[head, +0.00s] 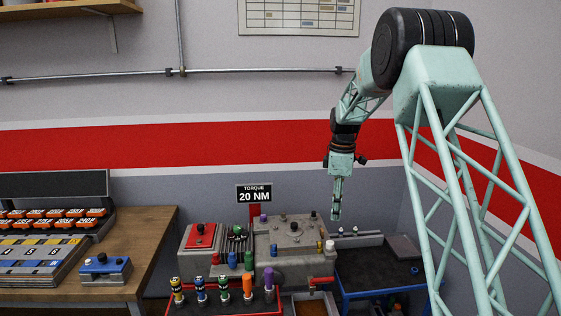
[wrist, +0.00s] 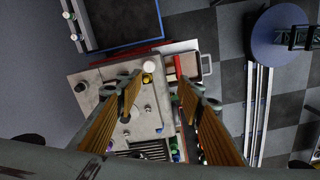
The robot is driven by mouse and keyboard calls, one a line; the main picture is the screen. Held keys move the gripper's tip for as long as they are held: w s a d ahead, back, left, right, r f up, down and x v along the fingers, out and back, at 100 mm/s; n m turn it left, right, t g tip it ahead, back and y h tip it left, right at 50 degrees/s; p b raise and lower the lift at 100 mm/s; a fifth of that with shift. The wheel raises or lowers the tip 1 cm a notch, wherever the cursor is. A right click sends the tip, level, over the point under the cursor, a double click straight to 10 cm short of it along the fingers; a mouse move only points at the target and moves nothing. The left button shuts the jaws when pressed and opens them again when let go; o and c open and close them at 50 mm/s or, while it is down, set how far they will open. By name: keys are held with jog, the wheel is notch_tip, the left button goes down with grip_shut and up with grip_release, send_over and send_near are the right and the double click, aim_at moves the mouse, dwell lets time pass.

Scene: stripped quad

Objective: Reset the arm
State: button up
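My arm is raised at the right of the head view and bends over, so that my gripper (head: 336,214) hangs pointing down. It is in the air in front of the wall, above the right side of the grey metal casing (head: 275,236). In the wrist view, the two ribbed orange finger pads of my gripper (wrist: 158,78) stand apart, with nothing held between them. The casing top (wrist: 90,105) lies below and beyond the fingers. My gripper appears clear of it, though the exact height is hard to tell.
A torque sign (head: 254,194) reading 20 NM stands behind the casing. Several coloured-handled tools stand in front, including an orange one (head: 247,285). A dark blue-edged tray (head: 365,265) lies right. A wooden bench (head: 150,240) with a blue device (head: 105,268) is left.

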jog(key=s+r+m+t+b, duration=0.1)
jog(key=s+r+m, duration=0.2)
jog(key=s+r, duration=0.6)
jog(key=s+r+m+b, duration=0.15)
jog(key=s+r, duration=0.35)
jog(key=s, duration=0.7)
jog(key=s+r+m+t+b, duration=0.1)
jog(key=s+r+m, duration=0.2)
jog(key=s+r, duration=0.6)
jog(key=s+f+m+b, duration=0.1)
jog(key=s+f+m, duration=0.1)
jog(key=s, duration=1)
jog(key=s+f+m+t+b, duration=0.1)
jog(key=s+f+m, duration=0.2)
jog(key=s, duration=0.8)
jog(key=s+f+m+b, duration=0.1)
jog(key=s+f+m, duration=0.1)
jog(key=s, duration=1)
jog(key=shift+s+a+f+t, duration=0.2)
jog(key=shift+s+f+t, duration=0.15)
jog(key=shift+f, duration=0.25)
jog(key=shift+m, duration=0.25)
